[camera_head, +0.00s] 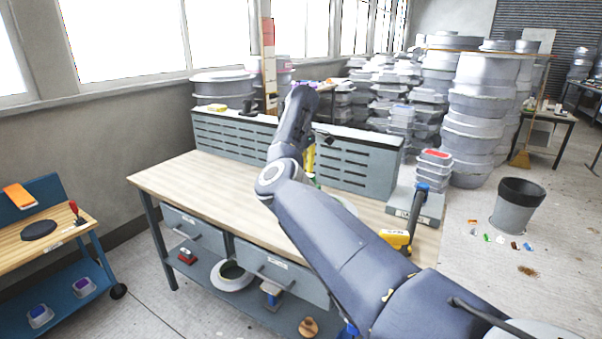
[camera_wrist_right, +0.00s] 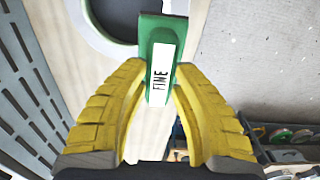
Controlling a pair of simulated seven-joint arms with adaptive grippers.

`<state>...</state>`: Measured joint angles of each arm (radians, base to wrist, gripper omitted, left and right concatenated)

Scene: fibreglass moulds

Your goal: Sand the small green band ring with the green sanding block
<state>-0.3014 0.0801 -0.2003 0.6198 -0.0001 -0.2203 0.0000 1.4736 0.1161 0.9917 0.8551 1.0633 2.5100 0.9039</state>
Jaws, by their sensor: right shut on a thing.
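My right gripper (camera_head: 310,158) has yellow fingers and is above the workbench, partly hidden behind my own arm. In the right wrist view the gripper (camera_wrist_right: 160,78) is shut on the green sanding block (camera_wrist_right: 160,38), which has a white label reading "FINE". In the head view a pale round edge (camera_head: 347,203) shows on the bench behind my arm. No green band is clear on it. My left gripper is not in view.
The wooden bench top (camera_head: 190,180) is clear at left. A slotted grey panel (camera_head: 350,163) runs along its back. A yellow tool (camera_head: 396,239) and a scale-like box (camera_head: 416,205) sit at the right end.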

